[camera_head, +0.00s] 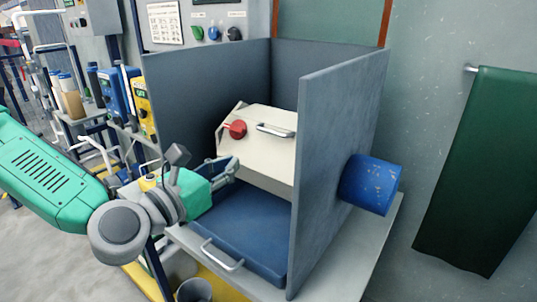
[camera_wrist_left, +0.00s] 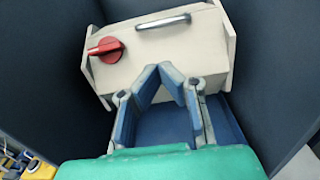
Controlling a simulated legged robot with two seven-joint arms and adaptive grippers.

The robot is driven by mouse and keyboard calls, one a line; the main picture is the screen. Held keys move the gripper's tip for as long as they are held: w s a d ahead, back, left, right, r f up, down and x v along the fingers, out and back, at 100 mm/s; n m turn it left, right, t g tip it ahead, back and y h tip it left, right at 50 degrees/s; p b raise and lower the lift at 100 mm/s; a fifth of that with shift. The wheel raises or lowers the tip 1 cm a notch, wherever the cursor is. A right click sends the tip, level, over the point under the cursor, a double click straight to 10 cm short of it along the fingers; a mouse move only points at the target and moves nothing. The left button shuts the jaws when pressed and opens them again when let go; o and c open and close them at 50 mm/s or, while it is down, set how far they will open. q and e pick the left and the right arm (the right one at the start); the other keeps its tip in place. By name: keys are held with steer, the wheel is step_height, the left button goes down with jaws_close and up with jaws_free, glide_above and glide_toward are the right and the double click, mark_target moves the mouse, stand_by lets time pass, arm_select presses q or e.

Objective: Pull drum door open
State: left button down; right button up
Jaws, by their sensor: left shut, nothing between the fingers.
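A cream drum body (camera_head: 262,155) with a silver bar handle (camera_head: 275,130) and a red knob (camera_head: 237,129) sits inside a blue-grey housing. In the left wrist view the cream front (camera_wrist_left: 160,58), its handle (camera_wrist_left: 163,22) and the red knob (camera_wrist_left: 105,48) lie ahead of the fingers. A dark blue panel (camera_head: 240,230) with its own metal handle (camera_head: 222,256) lies low at the housing's front; I cannot tell which part is the drum door. My left gripper (camera_head: 234,163) is shut and empty, in front of the cream body, below the knob and apart from both handles.
The housing's tall side wall (camera_head: 335,165) stands right of the gripper, with a blue cylinder (camera_head: 371,185) on its outside. Its left wall (camera_head: 205,98) is behind the gripper. A green cloth (camera_head: 480,170) hangs on the right. Blue and yellow boxes (camera_head: 145,107) stand at left.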

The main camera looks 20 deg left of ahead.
mark_target(273, 138)
arm_select(q)
steer(key=x, duration=0.6)
steer(key=d+b+x, duration=0.1)
steer(key=x, duration=0.2)
steer(key=shift+r, duration=0.1)
steer(key=shift+w, duration=0.4)
steer(key=shift+a, duration=0.2)
steer(key=shift+d, duration=0.1)
